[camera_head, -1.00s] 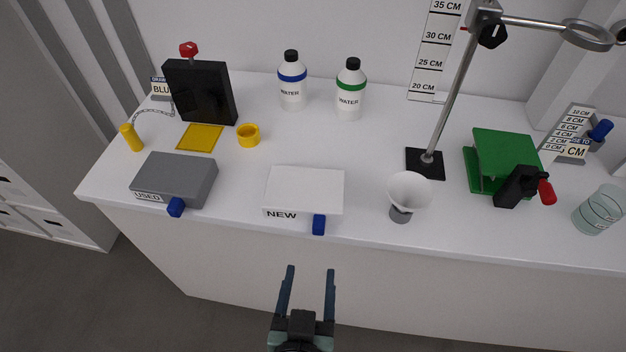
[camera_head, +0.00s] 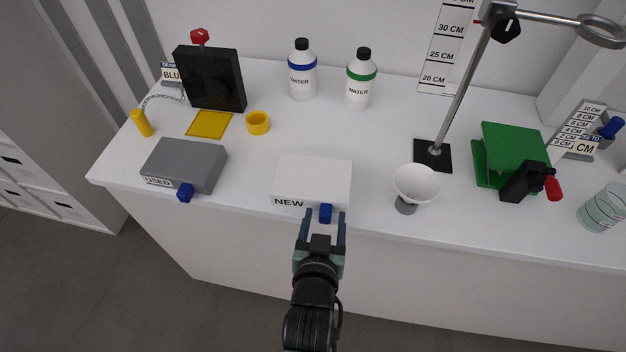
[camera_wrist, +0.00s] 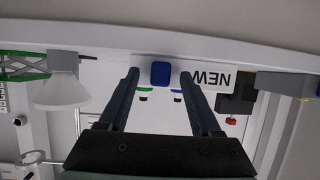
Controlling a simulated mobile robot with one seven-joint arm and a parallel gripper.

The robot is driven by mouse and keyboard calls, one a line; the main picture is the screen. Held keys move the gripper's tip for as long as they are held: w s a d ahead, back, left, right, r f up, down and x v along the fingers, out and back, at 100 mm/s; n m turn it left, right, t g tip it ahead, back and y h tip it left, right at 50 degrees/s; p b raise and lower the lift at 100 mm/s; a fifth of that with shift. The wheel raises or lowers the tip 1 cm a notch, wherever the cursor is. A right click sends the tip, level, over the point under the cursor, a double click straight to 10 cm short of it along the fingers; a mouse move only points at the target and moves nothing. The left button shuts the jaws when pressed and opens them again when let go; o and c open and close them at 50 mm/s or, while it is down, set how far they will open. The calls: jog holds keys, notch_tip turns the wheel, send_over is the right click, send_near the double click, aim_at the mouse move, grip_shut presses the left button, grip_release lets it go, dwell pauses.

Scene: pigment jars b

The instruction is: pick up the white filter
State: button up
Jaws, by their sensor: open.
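I see no loose white filter in any view. A white box labelled NEW (camera_head: 312,178) sits at the front edge of the bench, and its inside is hidden. A blue handle (camera_head: 325,213) sticks out of its front. My gripper (camera_head: 325,218) is open and empty, with its fingertips at either side of the handle in the head view. In the wrist view the blue handle (camera_wrist: 160,72) shows between the two fingers (camera_wrist: 160,80). I cannot tell whether they touch it.
A grey box labelled USED (camera_head: 190,163) stands to the left. The bench middle is clear.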

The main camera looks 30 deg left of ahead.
jog(key=shift+w+a+f, duration=0.1)
jog(key=shift+w+f, duration=0.05)
jog(key=shift+w, duration=0.15)
grip_shut()
dwell(0.4)
notch_tip(320, 180, up, 10)
jog(key=shift+r, duration=0.1)
dwell(0.3)
